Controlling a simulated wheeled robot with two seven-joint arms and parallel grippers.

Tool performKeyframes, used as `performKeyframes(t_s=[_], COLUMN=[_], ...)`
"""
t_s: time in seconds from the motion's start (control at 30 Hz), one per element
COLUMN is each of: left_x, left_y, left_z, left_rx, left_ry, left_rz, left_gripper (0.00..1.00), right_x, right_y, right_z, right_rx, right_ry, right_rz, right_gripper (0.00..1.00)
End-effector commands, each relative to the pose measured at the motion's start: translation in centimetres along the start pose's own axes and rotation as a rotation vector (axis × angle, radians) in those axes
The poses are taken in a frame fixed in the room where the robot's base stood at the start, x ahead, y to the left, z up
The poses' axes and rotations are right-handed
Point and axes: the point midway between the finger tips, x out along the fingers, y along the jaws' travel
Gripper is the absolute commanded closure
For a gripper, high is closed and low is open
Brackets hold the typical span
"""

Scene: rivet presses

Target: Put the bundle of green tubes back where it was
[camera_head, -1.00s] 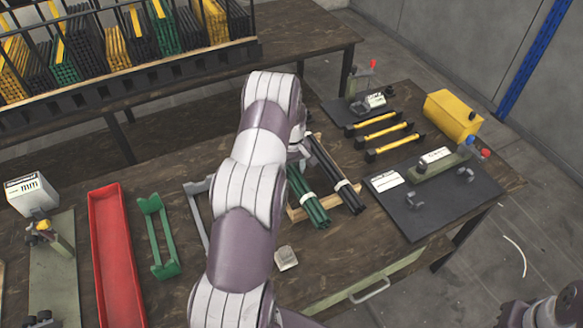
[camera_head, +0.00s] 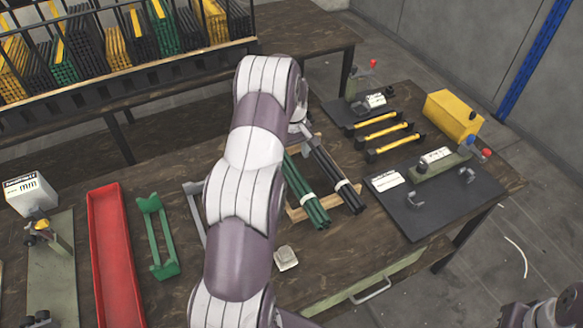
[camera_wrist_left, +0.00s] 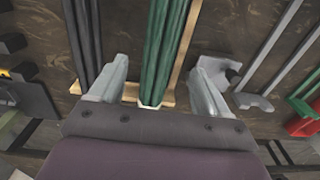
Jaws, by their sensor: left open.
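The bundle of green tubes (camera_head: 303,187) lies in a wooden rack (camera_head: 296,214), with a pale band round it, beside a bundle of dark tubes (camera_head: 333,180). My left gripper is mostly hidden behind my arm in the head view. In the left wrist view the left gripper (camera_wrist_left: 160,85) is open, one finger on each side of the green bundle (camera_wrist_left: 166,45), with visible gaps. The dark bundle (camera_wrist_left: 87,35) passes just outside one finger. The far ends of the green tubes are partly hidden by my arm in the head view. My right gripper is not visible.
An empty green cradle (camera_head: 157,237) and a red tray (camera_head: 115,260) stand to the left. A grey stand (camera_head: 194,206) is partly behind my arm. Yellow-and-black tools (camera_head: 385,134) and a dark mat (camera_head: 440,212) lie to the right. A small pale block (camera_head: 286,258) sits in front.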

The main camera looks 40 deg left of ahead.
Motion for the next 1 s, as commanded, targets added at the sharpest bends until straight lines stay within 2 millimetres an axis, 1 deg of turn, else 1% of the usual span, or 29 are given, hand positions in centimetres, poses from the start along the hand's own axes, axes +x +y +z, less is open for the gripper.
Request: performKeyframes(t_s=[0.03, 0.1, 0.23, 0.27, 0.3, 0.33, 0.37, 0.4, 0.47, 0.5, 0.57, 0.6, 0.7, 0.8, 0.87, 1.0], left_x=[-1.1, -2.7, -4.7, -5.1, -5.6, -6.1, -6.6, -7.3, -8.3, -8.8, -9.2, -9.3, -9.1, -8.8, -8.7, -8.7], left_y=[0.0, 0.0, 0.0, 0.1, 0.3, 0.6, 0.9, 1.3, 1.4, 1.0, -0.3, -1.5, -4.5, -6.3, -6.7, -6.8], left_z=[0.0, 0.0, 0.0, 0.2, 0.9, 1.9, 3.3, 6.0, 10.9, 14.4, 19.1, 21.9, 26.8, 29.0, 29.4, 29.4], left_rx=[0.0, 0.0, 0.001, 0.006, 0.03, 0.066, 0.118, 0.213, 0.389, 0.514, 0.689, 0.795, 0.997, 1.098, 1.118, 1.118], left_ry=[0.003, 0.002, 0.0, 0.001, 0.002, 0.005, 0.01, 0.017, 0.034, 0.046, 0.064, 0.076, 0.097, 0.108, 0.11, 0.109], left_rz=[0.002, 0.001, 0.0, 0.001, 0.002, 0.005, 0.008, 0.014, 0.027, 0.036, 0.048, 0.056, 0.069, 0.075, 0.076, 0.075], left_gripper=[0.23, 0.23, 0.23, 0.23, 0.23, 0.23, 0.23, 0.23, 0.23, 0.23, 0.23, 0.23, 0.23, 0.23, 0.23, 0.23], right_x=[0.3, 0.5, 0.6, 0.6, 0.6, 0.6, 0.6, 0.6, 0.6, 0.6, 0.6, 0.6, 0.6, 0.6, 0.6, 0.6], right_y=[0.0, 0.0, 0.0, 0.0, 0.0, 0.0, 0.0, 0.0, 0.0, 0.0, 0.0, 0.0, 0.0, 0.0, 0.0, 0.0], right_z=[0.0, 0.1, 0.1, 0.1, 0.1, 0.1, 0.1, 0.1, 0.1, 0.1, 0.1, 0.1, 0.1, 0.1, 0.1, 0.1], right_rx=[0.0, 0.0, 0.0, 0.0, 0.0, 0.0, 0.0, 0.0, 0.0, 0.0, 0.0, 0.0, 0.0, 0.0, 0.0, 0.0], right_ry=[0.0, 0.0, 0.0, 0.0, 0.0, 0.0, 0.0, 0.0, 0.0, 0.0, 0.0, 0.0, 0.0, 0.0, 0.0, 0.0], right_rz=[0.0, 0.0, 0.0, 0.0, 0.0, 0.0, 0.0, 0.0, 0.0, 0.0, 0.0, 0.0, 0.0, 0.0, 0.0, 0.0], right_gripper=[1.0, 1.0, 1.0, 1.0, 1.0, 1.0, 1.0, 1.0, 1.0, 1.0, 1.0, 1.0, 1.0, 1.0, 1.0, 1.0])
